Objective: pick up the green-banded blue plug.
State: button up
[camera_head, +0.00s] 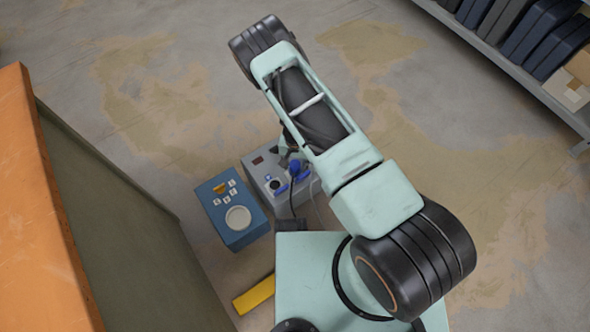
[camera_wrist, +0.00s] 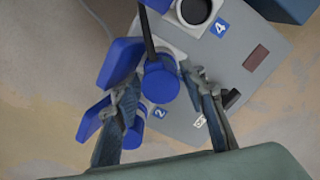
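A blue plug (camera_wrist: 161,82) with a black cable sits at a socket marked 2 on a grey socket box (camera_wrist: 225,85). I cannot make out a green band on it. The head view shows blue at the same grey box (camera_head: 258,172), partly hidden by my arm. My gripper (camera_wrist: 162,88) is open, with one finger on each side of the plug. A gap shows between the plug and the right finger; the left finger is close to it, and I cannot tell whether they touch.
Blue socket lids (camera_wrist: 120,62) stand up close to the left finger. A dark round socket (camera_wrist: 195,10) marked 4 is beyond the plug. A blue box (camera_head: 232,212) stands left of the grey one. An orange-topped cabinet (camera_head: 40,190) is at left, a shelf (camera_head: 520,75) at upper right.

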jog(key=c, duration=1)
notch_tip(320, 180, up, 10)
jog(key=p, duration=0.3)
jog(key=shift+r, duration=0.1)
